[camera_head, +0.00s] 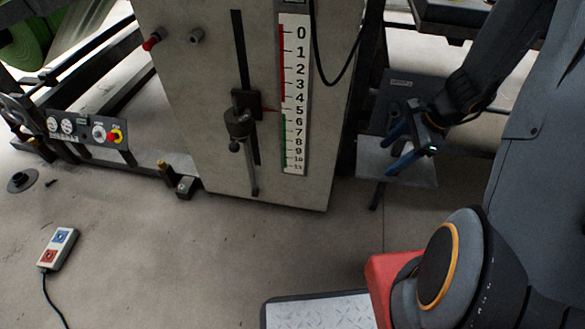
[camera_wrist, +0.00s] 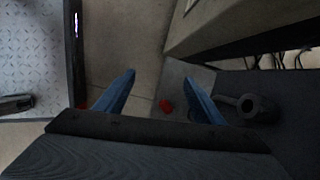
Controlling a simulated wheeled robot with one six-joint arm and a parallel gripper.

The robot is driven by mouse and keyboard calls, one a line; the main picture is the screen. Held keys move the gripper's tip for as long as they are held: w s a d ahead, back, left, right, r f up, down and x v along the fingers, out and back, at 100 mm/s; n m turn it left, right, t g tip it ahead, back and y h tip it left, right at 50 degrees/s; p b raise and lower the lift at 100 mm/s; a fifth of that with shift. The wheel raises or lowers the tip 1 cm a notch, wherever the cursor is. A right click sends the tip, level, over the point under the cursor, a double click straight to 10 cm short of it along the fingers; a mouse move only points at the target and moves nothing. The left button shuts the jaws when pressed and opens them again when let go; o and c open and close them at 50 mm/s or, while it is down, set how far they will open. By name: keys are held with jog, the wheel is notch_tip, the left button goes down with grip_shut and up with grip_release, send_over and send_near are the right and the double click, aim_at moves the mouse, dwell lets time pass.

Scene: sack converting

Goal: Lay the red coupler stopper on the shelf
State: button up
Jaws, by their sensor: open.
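The shelf (camera_head: 422,174) is a small grey plate low beside the machine cabinet; it also shows in the wrist view (camera_wrist: 202,76). A small red piece, apparently the coupler stopper (camera_wrist: 166,106), lies on or just over the shelf's left part in the wrist view. It shows between my blue fingers and touches neither that I can see. My gripper (camera_head: 389,156) is open above the shelf, and its spread fingers also show in the wrist view (camera_wrist: 160,78). In the head view I cannot make out the red piece at the shelf.
The cabinet (camera_head: 225,110) with its number scale stands left of the shelf. A red fitting (camera_head: 152,40) and a grey one (camera_head: 196,36) stick out of its face. A dark ring-ended part (camera_wrist: 248,105) is right of my fingers. A pendant (camera_head: 58,248) lies on open floor.

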jog(key=s+a+r+n+g, duration=0.1)
jog(key=s+a+r+n, duration=0.2)
jog(key=a, duration=0.4)
jog(key=s+a+r+n, duration=0.1)
jog(key=a+r+n, duration=0.3)
jog(key=a+n, duration=0.15)
jog(key=s+a+r+n+g, duration=0.1)
jog(key=a+r+n, duration=0.25)
jog(key=a, duration=0.35)
jog(key=s+a+r+n+h, duration=0.1)
jog(key=s+a+r+n, duration=0.2)
jog(key=s+n, duration=0.3)
jog(key=s+a+r+n+h, duration=0.2)
jog(key=s+a+r+n, duration=0.1)
jog(key=s+a+n, duration=0.3)
jog(key=shift+s+a+r+n, duration=0.2)
jog(key=shift+s+r+n, duration=0.1)
jog(key=shift+n, duration=0.3)
jog(key=d+r+m+p, duration=0.6)
jog(key=d+r+p, duration=1.1)
jog(key=r+p, duration=0.5)
jog(key=p, duration=0.3)
jog(key=shift+s+d+h, duration=0.15)
jog(key=shift+s+h, duration=0.2)
jog(key=shift+h, duration=0.05)
